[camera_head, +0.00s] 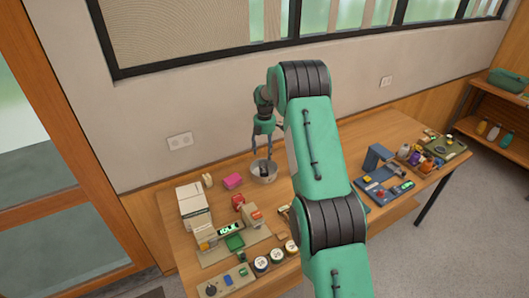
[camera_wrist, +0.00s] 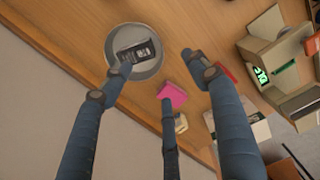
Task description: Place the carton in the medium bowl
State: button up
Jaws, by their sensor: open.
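A small dark carton with a pale label (camera_wrist: 137,50) lies inside a round grey metal bowl (camera_wrist: 112,42). In the head view the bowl (camera_head: 270,178) stands on the wooden table near the wall, with the dark carton (camera_head: 265,172) inside it. My gripper (camera_head: 262,152) is above the bowl, pointing down. In the wrist view my gripper (camera_wrist: 158,72) has its fingers spread, with nothing between them. One fingertip overlaps the carton's lower edge in that view; I cannot tell whether it touches.
A pink block (camera_head: 233,181) sits just left of the bowl and also shows in the wrist view (camera_wrist: 172,95). White boxes (camera_head: 192,203), a scale with a green display (camera_head: 229,229) and several jars crowd the left front. A blue device (camera_head: 376,158) stands right.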

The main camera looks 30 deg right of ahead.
dwell(0.4)
jog(key=s+a+r+m+t, duration=0.15)
jog(key=s+a+r, duration=0.3)
jog(key=r, duration=0.45)
jog(key=s+a+r+m, duration=0.3)
jog(key=a+r, duration=0.2)
jog(key=r, duration=0.5)
jog(key=s+a+r+m+t, duration=0.1)
jog(key=s+a+r+m, duration=0.1)
jog(key=s+a+r, duration=0.4)
jog(key=s+a+r+m, duration=0.2)
jog(key=s+a+r, duration=0.1)
jog(key=s+r, duration=0.4)
jog(key=s+a+r+m+t, duration=0.15)
jog(key=s+a, duration=0.25)
jog(key=s, duration=0.5)
jog(key=s+a+r+m, duration=0.3)
jog(key=s, duration=0.5)
jog(key=s+a+f+m, duration=0.1)
jog(key=s+a+m, duration=0.1)
jog(key=s, duration=0.6)
jog(key=s+a+f+m+t, duration=0.1)
jog(key=s+a+f+m, duration=0.1)
jog(key=s, duration=0.6)
jog(key=shift+s+f+m+t, duration=0.25)
jog(key=shift+m+t, duration=0.05)
jog(key=shift+m, duration=0.2)
jog(key=shift+f, duration=0.15)
